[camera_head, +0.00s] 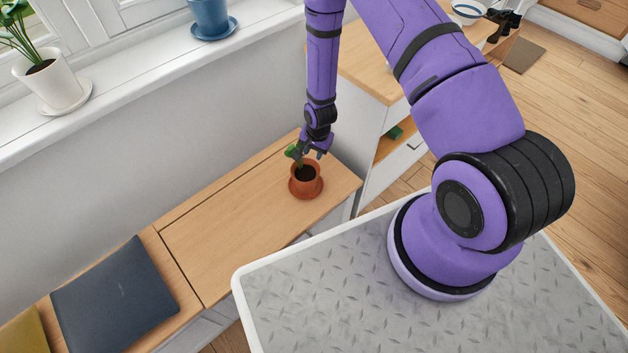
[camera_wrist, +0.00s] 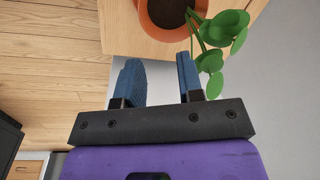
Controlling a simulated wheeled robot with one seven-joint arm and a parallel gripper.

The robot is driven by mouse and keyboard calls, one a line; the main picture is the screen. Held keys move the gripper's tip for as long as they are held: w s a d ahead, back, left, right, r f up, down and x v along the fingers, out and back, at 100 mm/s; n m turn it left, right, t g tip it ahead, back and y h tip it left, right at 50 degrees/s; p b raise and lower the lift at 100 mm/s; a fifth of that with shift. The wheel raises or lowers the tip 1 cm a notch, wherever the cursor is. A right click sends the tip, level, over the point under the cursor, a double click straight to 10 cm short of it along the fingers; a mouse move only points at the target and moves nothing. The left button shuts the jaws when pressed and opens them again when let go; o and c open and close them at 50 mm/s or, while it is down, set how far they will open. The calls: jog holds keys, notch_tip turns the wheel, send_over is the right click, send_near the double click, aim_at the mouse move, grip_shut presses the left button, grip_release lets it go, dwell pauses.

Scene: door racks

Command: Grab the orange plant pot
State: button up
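The orange plant pot (camera_head: 306,187) stands upright on the right end of a low wooden bench, with dark soil and a small green plant in it. In the wrist view the pot (camera_wrist: 147,22) is at the top edge and partly cut off, with round green leaves (camera_wrist: 224,32) to its right. My gripper (camera_head: 310,157) is right at the pot's top in the head view, beside the leaves. In the wrist view my gripper (camera_wrist: 158,72) has two blue fingers apart with nothing between them. The right fingertip is close to the pot's rim and stem; I cannot tell whether they touch.
The wooden bench (camera_head: 225,235) is clear left of the pot, up to a dark cushion (camera_head: 115,295). A white windowsill above holds a white pot (camera_head: 52,84) and a blue pot (camera_head: 210,17). A shelf unit (camera_head: 372,75) stands behind the bench's right end.

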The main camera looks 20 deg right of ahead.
notch_tip(320, 180, down, 3)
jog(key=s, duration=0.2)
send_over(317, 176)
notch_tip(317, 176, down, 5)
jog(key=shift+a+f, duration=0.1)
jog(key=shift+w+f, duration=0.1)
jog(key=shift+f, duration=2.5)
grip_shut()
